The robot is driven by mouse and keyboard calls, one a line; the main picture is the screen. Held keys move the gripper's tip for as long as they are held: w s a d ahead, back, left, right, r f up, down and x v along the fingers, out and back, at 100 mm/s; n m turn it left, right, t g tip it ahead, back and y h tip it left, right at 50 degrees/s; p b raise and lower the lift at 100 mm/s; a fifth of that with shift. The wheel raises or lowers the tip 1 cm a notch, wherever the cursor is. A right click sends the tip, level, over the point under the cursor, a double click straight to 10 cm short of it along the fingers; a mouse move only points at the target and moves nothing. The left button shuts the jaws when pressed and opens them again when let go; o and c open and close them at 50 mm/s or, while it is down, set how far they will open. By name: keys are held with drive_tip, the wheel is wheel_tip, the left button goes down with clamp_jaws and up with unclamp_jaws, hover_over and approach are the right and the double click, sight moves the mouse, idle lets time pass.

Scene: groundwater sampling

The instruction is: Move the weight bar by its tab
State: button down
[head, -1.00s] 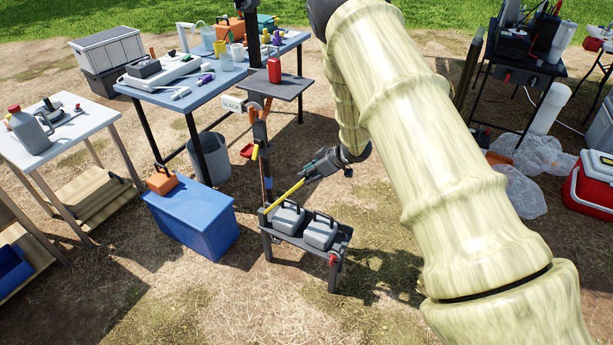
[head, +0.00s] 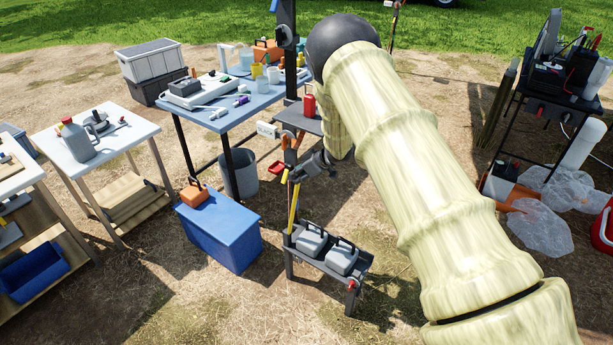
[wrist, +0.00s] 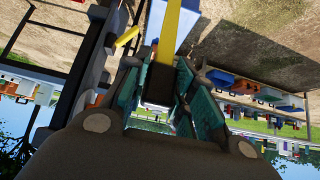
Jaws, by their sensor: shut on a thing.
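The weight bar is a long yellow bar (head: 293,206), now steep and nearly upright above the left end of a low dark stand (head: 318,264). Its upper end meets my gripper (head: 300,173). In the wrist view the yellow bar (wrist: 177,28) runs up and away from a dark tab (wrist: 160,80). The teal-padded fingers of my gripper (wrist: 160,105) are shut on this tab, one on each side. Two grey weights with dark handles, a left one (head: 311,242) and a right one (head: 341,259), sit on the stand. The bar's lower joint is too small to make out.
A blue box (head: 222,236) with an orange case (head: 194,192) on top stands left of the stand. A small dark shelf with a red bottle (head: 309,105) is behind my gripper. A blue table (head: 222,122) stands behind. The ground in front is clear.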

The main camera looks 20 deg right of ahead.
drive_tip(key=shift+w+r, duration=0.2)
drive_tip(key=shift+w, duration=0.05)
drive_tip(key=c, duration=1.2)
unclamp_jaws()
drive_tip(key=shift+o, duration=0.2)
drive_tip(key=shift+f, duration=0.1)
drive_tip(key=shift+s, duration=0.1)
drive_tip(key=v, duration=1.2)
